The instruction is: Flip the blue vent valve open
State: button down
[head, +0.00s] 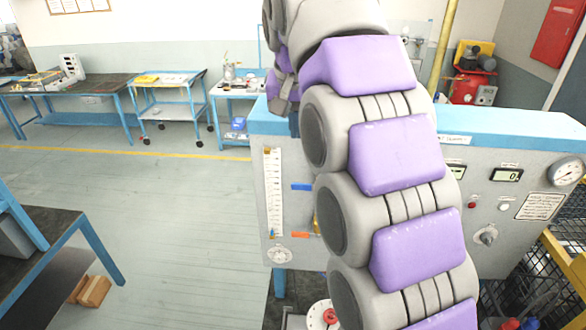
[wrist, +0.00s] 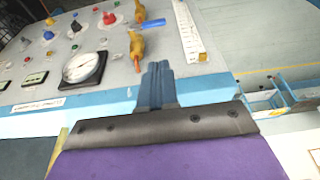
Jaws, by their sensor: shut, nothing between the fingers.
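A blue valve handle (wrist: 152,24) sticks out sideways from a yellow-orange valve body on the panel, near the top of the wrist view. In the head view, a blue handle (head: 301,187) lies level on the panel's left part, beside my arm. My gripper (wrist: 157,68) is shut and empty. Its fingertips point toward the panel and appear apart from the blue handle. A second yellow-orange valve body (wrist: 136,47) sits nearer the fingertips in the wrist view.
The grey panel carries a round gauge (head: 566,171), displays (head: 507,175), knobs and a white scale strip (head: 273,194). An orange handle (head: 305,235) sits below the blue one. A blue top edge (head: 490,128) runs along the bench. Yellow caging stands at right; open floor (head: 180,220) lies left.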

jog(key=b, duration=0.8)
send_over(302, 186)
notch_tip(302, 186, down, 10)
jog(key=f, duration=0.2)
jog(key=a+f, duration=0.1)
jog(key=shift+s+f, duration=0.1)
jog(key=shift+f, duration=0.25)
jog(key=shift+d, duration=0.2)
